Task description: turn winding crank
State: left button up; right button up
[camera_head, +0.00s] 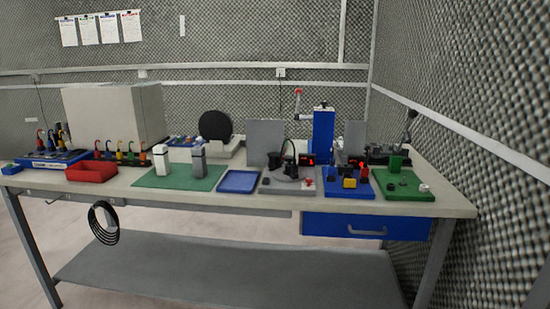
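No part is clearly recognizable as the winding crank at this size. A grey station (273,187) on the front middle of the bench carries a round grey part and a dark upright arched part (289,150); a small red knob (309,183) is at its right. Behind it, a blue column (322,134) has a thin lever with a red tip (298,91). A black device (380,154) at the back right has an upright lever with a dark knob (411,114). Neither of my grippers is in view.
The workbench (450,205) also holds a green mat (150,182) with two upright blocks, a blue tray (238,181), a red bin (92,172), blue and green fixtures on the right, and a large grey box. A foam wall closes the right side. A blue drawer (340,225) hangs below.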

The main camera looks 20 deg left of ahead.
aim_at(283, 174)
jog(key=u, duration=0.75)
jog(key=i, duration=1.15)
jog(key=z, duration=0.35)
